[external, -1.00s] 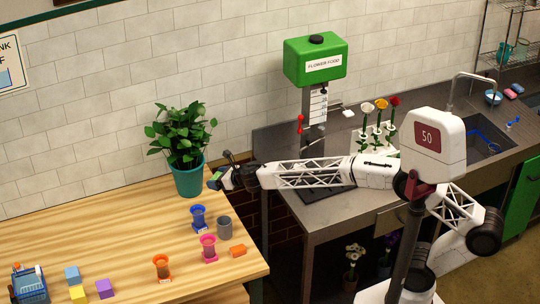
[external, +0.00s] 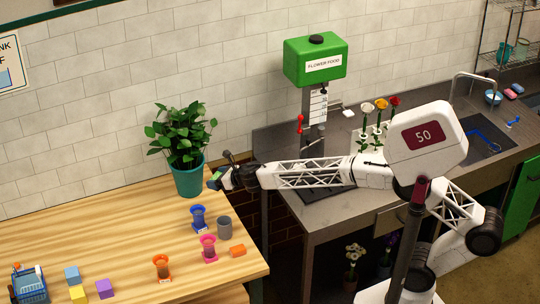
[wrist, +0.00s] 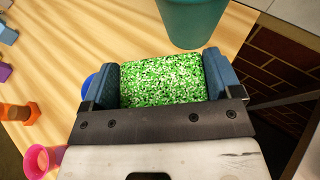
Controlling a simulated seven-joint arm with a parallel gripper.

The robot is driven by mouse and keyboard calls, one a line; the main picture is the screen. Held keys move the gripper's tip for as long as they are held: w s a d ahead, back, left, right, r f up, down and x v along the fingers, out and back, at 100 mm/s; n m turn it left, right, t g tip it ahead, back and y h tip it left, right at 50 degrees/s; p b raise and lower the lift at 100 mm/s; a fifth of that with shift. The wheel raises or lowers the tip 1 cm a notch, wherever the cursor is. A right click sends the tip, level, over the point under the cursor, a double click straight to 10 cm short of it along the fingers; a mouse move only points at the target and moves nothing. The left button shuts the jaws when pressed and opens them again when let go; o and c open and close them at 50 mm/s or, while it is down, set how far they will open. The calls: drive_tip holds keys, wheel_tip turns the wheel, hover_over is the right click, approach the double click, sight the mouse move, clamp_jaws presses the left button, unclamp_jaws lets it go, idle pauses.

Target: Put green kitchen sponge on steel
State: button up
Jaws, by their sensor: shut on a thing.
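My gripper (external: 217,181) is shut on the green sponge (wrist: 162,80), a speckled green and white block. In the wrist view the sponge sits between my two blue fingers. In the external view my gripper is above the back right part of the wooden table (external: 130,222), beside the teal plant pot (external: 188,180), and the sponge is only a small green patch there. The grey steel counter (external: 325,228) lies to the right, across a gap from the wooden table, and my arm reaches over it.
Blue, pink and orange vases (external: 208,247) and a grey cup (external: 224,228) stand near the table's right end. A green flower food dispenser (external: 315,62) and a white flower rack (external: 373,143) stand on the counter. The sink (external: 490,142) is farther right.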

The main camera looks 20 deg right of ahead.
drive_tip(key=shift+a+m+h, duration=0.7)
drive_tip(key=shift+a+h, duration=0.1)
drive_tip(key=shift+a, duration=1.4)
drive_tip(key=m+t+h, duration=0.3)
drive_tip(key=m+h, duration=0.3)
drive_tip(key=h, duration=0.1)
hover_over(176, 243)
drive_tip(key=shift+w+f, duration=0.1)
drive_tip(key=shift+f, duration=2.6)
drive_tip(key=shift+f, duration=0.15)
drive_tip(key=shift+f, duration=2.35)
drive_tip(key=shift+f, duration=2.3)
drive_tip(key=shift+f, duration=0.15)
